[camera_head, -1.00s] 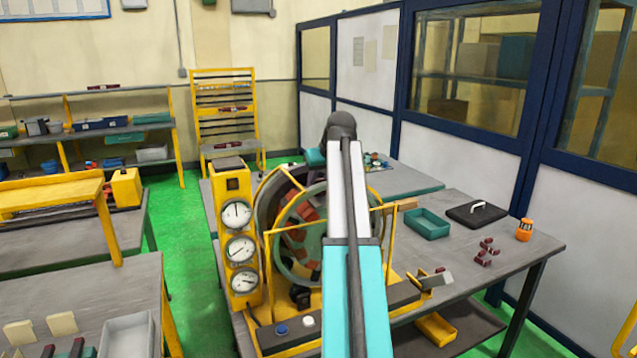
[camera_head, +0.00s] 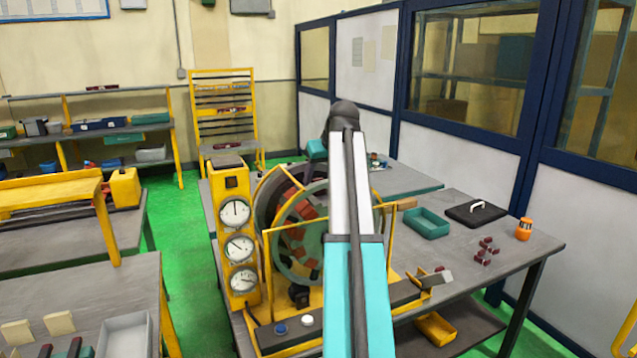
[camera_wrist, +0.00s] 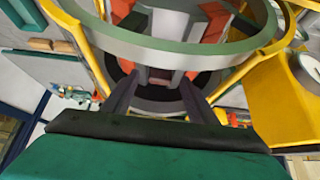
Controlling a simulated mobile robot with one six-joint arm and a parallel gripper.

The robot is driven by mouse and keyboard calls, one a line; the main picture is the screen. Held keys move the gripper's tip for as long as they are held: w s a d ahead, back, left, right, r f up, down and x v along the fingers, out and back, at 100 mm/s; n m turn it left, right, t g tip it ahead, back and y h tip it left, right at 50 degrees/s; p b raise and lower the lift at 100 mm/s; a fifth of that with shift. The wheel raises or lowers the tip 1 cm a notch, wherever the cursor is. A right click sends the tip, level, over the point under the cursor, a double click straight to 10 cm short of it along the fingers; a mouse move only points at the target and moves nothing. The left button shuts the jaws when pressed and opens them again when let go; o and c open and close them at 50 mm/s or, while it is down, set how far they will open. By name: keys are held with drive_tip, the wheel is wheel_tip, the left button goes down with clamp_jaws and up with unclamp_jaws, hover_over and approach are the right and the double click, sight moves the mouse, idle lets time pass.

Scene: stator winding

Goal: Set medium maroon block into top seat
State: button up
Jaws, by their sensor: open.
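The stator (camera_head: 283,250) stands upright in a yellow frame on the bench, partly hidden behind my arm in the head view. Its green-grey ring (camera_wrist: 180,48) crosses the wrist view, with orange-red blocks (camera_wrist: 216,22) seated inside. My gripper (camera_wrist: 159,78) is at the ring with its two dark fingers apart. A small dark maroon piece (camera_wrist: 160,76) shows between the fingertips, inside the ring; I cannot tell whether it is the medium block or how it sits. The gripper is hidden behind my arm in the head view.
Several loose maroon blocks (camera_head: 486,251) lie on the bench at right, near a teal tray (camera_head: 427,223), a black case (camera_head: 475,212) and an orange container (camera_head: 524,229). A gauge column (camera_head: 237,235) stands left of the stator. Yellow frame bars flank the ring closely.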

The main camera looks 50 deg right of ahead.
drive_tip(key=shift+b+v, duration=1.35)
drive_tip(key=shift+v, duration=4.2)
drive_tip(key=shift+d, duration=0.1)
